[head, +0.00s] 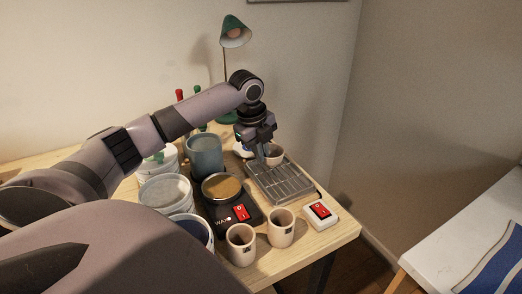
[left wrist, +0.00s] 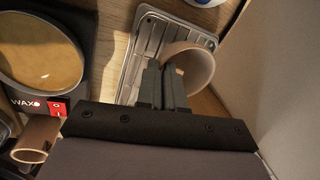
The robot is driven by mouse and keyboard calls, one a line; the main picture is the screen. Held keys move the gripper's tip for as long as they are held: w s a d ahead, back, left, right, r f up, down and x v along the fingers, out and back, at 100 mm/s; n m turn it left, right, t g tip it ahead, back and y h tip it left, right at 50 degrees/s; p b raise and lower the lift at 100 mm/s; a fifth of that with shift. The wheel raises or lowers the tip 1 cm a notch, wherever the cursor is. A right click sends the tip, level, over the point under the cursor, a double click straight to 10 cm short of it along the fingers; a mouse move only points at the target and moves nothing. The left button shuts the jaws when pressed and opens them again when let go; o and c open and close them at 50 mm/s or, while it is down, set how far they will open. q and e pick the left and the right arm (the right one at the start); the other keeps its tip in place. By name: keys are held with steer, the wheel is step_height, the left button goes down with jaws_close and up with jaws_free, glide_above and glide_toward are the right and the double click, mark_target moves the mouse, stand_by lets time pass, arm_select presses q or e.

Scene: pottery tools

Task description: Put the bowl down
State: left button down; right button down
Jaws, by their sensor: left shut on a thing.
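My left gripper (head: 265,154) is shut on the rim of a small beige bowl (head: 275,160). The bowl is over the back part of a metal rack tray (head: 280,186). In the left wrist view the gripper fingers (left wrist: 163,78) pinch the near side of the bowl (left wrist: 195,62), above the tray (left wrist: 140,68). The bowl looks close to the tray; I cannot tell whether it touches it. The fingers hide part of the bowl. My right gripper is not in view.
Left of the tray is a wax warmer (head: 223,187) with a red switch. Two beige mugs (head: 241,243) (head: 281,227) and a white switch box (head: 320,213) stand in front. A blue-grey pot (head: 204,156), white buckets (head: 165,190) and a green lamp (head: 235,32) are nearby. The tray's front is bare.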

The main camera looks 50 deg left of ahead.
arm_select(q)
steer(key=c, duration=1.3)
jaws_free()
steer(key=shift+f, duration=0.1)
steer(key=v, duration=1.2)
steer(key=shift+r, duration=0.2)
steer(key=shift+f, duration=0.1)
